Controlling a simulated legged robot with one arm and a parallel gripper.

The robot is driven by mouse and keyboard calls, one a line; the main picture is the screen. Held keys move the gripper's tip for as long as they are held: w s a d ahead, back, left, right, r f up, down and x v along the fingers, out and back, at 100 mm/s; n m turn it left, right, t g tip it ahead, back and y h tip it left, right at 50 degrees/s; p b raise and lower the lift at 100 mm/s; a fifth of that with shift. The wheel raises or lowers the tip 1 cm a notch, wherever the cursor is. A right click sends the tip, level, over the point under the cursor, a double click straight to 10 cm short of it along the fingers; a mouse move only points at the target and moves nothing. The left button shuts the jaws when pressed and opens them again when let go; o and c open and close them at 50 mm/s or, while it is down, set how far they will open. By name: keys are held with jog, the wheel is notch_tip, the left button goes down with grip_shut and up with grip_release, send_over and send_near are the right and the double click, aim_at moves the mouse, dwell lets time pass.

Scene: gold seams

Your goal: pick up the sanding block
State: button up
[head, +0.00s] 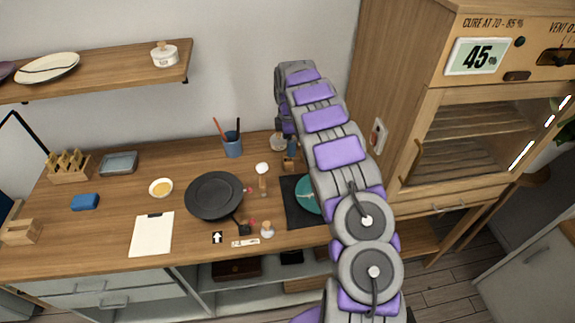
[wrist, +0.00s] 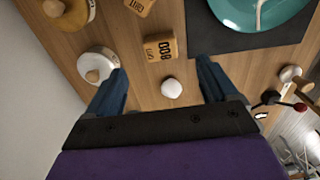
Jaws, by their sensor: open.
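The likely sanding block is a small wooden block marked "800" (wrist: 160,46) in the wrist view, lying left of the dark mat. It also shows in the head view (head: 290,164), small and partly hidden by my arm. A second marked wooden block (wrist: 138,5) is cut off at the top of the wrist view. My gripper (wrist: 162,75) is open and empty, its blue fingers apart, with the "800" block just beyond the fingertips and between their lines. In the head view my gripper (head: 291,147) hangs over the bench's back part.
A white-topped object (wrist: 172,88) shows between the fingers. A cream jar with a wooden knob (wrist: 98,65) is close to the left finger. A teal plate (wrist: 262,12) lies on the dark mat (wrist: 215,38). A black plate (head: 214,195) and a brush cup (head: 232,146) stand further left.

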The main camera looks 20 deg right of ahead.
aim_at(288, 160)
notch_tip(288, 160, down, 9)
jog(key=shift+w+a+b, duration=0.1)
jog(key=shift+a+b, duration=0.05)
jog(key=shift+b, duration=1.1)
jog(key=shift+c, duration=0.4)
jog(key=c, duration=1)
jog(key=shift+o, duration=0.2)
jog(key=shift+r, duration=0.1)
jog(key=shift+r+p, duration=0.8)
jog(key=shift+r, duration=1.05)
jog(key=shift+s, duration=0.35)
jog(key=s+p, duration=0.1)
jog(key=s, duration=0.4)
jog(key=s+a, duration=0.1)
jog(key=s, duration=0.4)
jog(key=s+a+r+p, duration=0.1)
jog(key=s, duration=0.4)
jog(key=shift+s+a+r+p, duration=0.1)
jog(key=shift+a+p, duration=0.05)
jog(key=shift+p, duration=0.15)
